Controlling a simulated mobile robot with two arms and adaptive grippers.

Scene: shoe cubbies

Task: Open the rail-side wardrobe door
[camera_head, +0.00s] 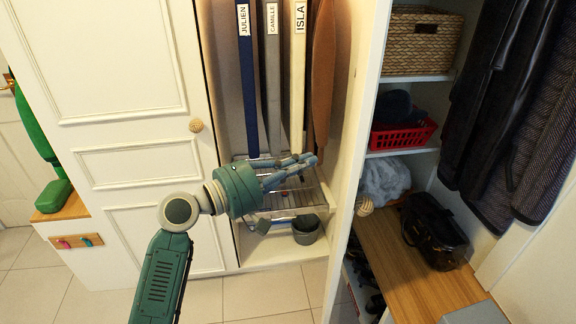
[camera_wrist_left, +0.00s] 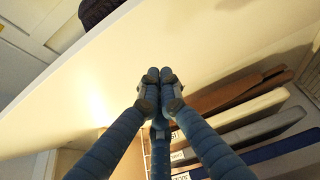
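The wardrobe's right-hand door (camera_head: 359,130) stands swung out, nearly edge-on in the head view. Its round wooden knob (camera_head: 365,207) shows on the right side. A left white panelled door (camera_head: 130,125) with a wooden knob (camera_head: 196,125) lies flat and looks closed. My left gripper (camera_head: 312,160) is in front of the open compartment, left of the swung-out door. In the left wrist view its blue fingertips (camera_wrist_left: 160,75) are together, empty, before a broad cream panel (camera_wrist_left: 210,45) that appears to be the door's inner face. I cannot tell whether they touch it. My right gripper is out of view.
Boards labelled Julien (camera_head: 247,80), Camille (camera_head: 272,70) and Isla (camera_head: 297,80) stand inside, above a wire rack and a grey pot (camera_head: 306,229). Right are cubbies with a basket (camera_head: 422,40), a red crate (camera_head: 403,134), dark coats (camera_head: 500,110) and a bench (camera_head: 400,260).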

